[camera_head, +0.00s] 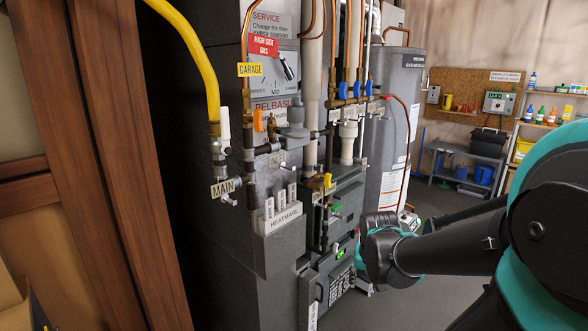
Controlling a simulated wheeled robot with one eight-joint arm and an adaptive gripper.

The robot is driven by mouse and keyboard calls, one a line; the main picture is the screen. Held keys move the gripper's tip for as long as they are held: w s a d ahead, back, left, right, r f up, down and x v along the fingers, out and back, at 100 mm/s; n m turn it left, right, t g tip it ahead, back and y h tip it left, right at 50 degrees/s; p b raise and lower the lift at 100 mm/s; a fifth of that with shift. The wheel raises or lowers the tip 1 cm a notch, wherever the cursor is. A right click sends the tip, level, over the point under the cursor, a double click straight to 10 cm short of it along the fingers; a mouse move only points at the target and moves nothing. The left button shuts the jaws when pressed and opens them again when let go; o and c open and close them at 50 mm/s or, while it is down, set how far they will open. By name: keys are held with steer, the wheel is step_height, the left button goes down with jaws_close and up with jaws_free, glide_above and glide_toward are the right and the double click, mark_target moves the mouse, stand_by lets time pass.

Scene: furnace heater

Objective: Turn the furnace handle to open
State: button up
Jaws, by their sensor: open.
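The furnace (280,245) is a tall dark grey unit in the middle of the view, fronted by pipes and valves. A dial (287,70) with a dark pointer sits on its upper face. Small valve handles include an orange one (258,120), a yellow one (327,180) and a white one (223,122). I cannot tell which is the furnace handle. My arm reaches in from the right, and its teal and black joint (388,252) is in front of the furnace's lower right side. My gripper's fingers do not show; they seem hidden behind the arm.
A yellow hose (196,48) comes down at the left beside a brown wooden frame (125,150). A grey water heater tank (397,120) stands behind the furnace. A bench (455,155) and a shelf with bottles (545,118) are at the back right. Grey floor is clear between.

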steer(key=o, duration=0.3)
steer(key=s+a+f+n, duration=0.1)
steer(key=s+f+n, duration=0.1)
steer(key=s+f, duration=0.2)
steer(key=shift+s+a+y, duration=0.25)
steer(key=shift+s+y, duration=0.05)
steer(key=shift+s, duration=0.55)
steer(key=shift+o, duration=1.1)
steer(key=shift+w+a, duration=0.15)
steer(key=shift+w, duration=0.05)
steer(key=shift+o, duration=0.5)
steer(key=w+a+r+m+y, duration=0.1)
steer(key=w+a+m+y, duration=0.1)
steer(key=w+m, duration=0.4)
steer(key=shift+w+a+r+y, duration=0.4)
steer(key=shift+w+y, duration=0.4)
steer(key=shift+w, duration=0.3)
steer(key=m+t+y, duration=0.8)
steer(key=m+y, duration=0.2)
steer(key=m, duration=1)
glide_toward(339, 208)
steer(key=shift+t+h, duration=0.3)
steer(key=x, duration=1.1)
steer(key=shift+s+a+r, duration=0.1)
steer(key=shift+s+a, duration=0.1)
steer(key=shift+a, duration=0.1)
steer(key=c, duration=1.2)
